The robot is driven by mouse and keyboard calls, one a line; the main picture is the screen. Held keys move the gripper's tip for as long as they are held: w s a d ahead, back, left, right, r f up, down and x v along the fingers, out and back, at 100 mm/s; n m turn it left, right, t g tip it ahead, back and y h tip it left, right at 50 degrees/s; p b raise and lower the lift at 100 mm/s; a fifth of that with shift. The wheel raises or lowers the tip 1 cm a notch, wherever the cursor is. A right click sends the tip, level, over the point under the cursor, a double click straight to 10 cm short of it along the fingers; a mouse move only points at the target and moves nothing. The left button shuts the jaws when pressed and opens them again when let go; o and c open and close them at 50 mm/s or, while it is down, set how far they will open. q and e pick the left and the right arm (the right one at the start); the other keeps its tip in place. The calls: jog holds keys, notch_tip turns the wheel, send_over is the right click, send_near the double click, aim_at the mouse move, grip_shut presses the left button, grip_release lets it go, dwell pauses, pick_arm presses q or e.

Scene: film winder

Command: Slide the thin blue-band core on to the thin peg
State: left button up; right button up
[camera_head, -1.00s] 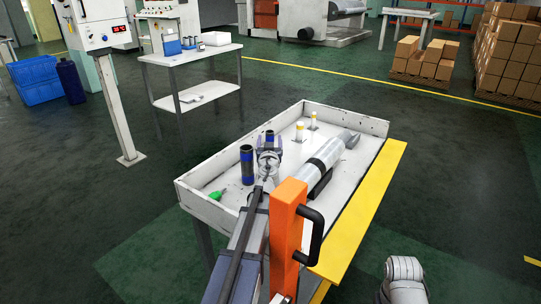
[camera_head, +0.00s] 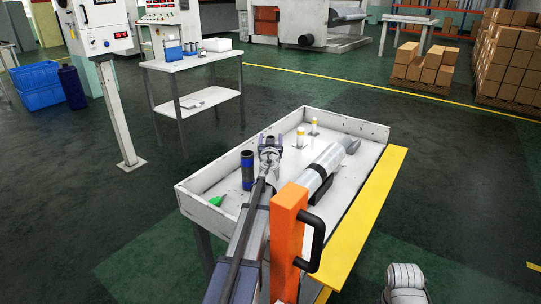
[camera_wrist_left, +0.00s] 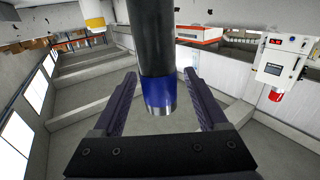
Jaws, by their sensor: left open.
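A dark core with a blue band (camera_wrist_left: 158,60) stands between the fingers of my left gripper (camera_wrist_left: 158,95) in the left wrist view, with gaps on both sides. In the head view my left gripper (camera_head: 270,142) is open above the tray, and that core is mostly hidden by it. A second dark core with blue bands (camera_head: 248,170) stands upright on the tray, left of the gripper. Two white pegs with yellow bands, a nearer one (camera_head: 300,138) and a farther one (camera_head: 314,127), stand to the gripper's right. I cannot tell which peg is thinner. My right gripper is not in view.
The white tray table (camera_head: 352,123) has raised walls. A silver roll (camera_head: 324,166) lies on it at the right. A green object (camera_head: 217,200) is near the left wall. An orange post with a black handle (camera_head: 288,235) stands in front, beside a yellow edge strip (camera_head: 362,220).

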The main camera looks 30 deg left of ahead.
pick_arm(q)
jog(key=shift+w+a, duration=0.35)
jog(key=shift+w, duration=0.25)
jog(key=shift+c, duration=0.3)
grip_shut()
